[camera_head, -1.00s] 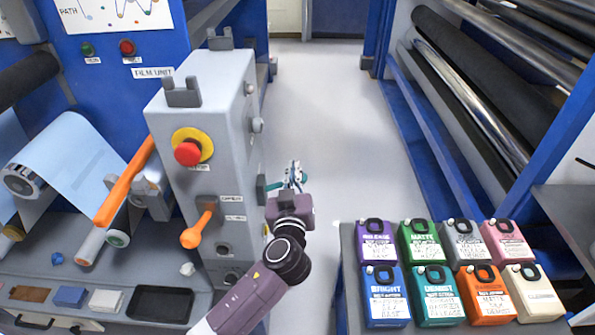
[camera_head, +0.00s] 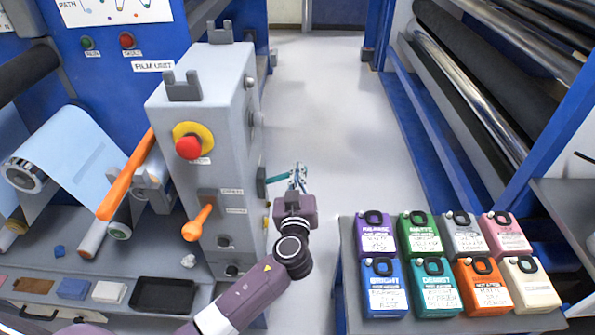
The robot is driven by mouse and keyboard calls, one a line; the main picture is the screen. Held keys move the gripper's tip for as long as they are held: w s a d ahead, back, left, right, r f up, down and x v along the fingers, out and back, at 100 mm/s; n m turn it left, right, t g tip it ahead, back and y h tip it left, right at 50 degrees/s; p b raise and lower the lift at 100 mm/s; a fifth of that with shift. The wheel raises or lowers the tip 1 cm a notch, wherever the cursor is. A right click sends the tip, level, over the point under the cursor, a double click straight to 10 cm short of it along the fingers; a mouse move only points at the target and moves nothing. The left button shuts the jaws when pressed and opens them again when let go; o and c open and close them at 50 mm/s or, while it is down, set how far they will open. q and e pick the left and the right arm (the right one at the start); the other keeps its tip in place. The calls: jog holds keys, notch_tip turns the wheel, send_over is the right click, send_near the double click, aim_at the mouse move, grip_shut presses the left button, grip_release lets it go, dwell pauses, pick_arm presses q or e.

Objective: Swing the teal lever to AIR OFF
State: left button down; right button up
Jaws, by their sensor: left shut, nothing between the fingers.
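The teal lever (camera_head: 277,179) sticks out to the right from the side of the grey control cabinet (camera_head: 208,118). It is small in view, and its label and its pivot's far side cannot be made out. My left gripper (camera_head: 300,172) is shut and empty at the lever's outer end. I cannot tell whether the fingertips touch the lever. My right gripper is not in view.
An orange lever (camera_head: 197,225) and a red stop button (camera_head: 189,148) are on the cabinet's front. Several coloured bottles stand on a grey bench (camera_head: 440,324) at right. The aisle floor (camera_head: 320,100) beyond the gripper is clear.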

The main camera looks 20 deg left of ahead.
pick_arm(q)
notch_tip(320, 180, down, 11)
jog(key=d+m+b, duration=0.2)
jog(key=m+b, duration=0.7)
jog(key=b, duration=0.5)
jog(key=shift+w+d+f+m+y, duration=0.2)
jog(key=shift+w+d+m+y, duration=0.1)
jog(key=shift+m, duration=0.1)
jog(key=shift+a+f, duration=0.1)
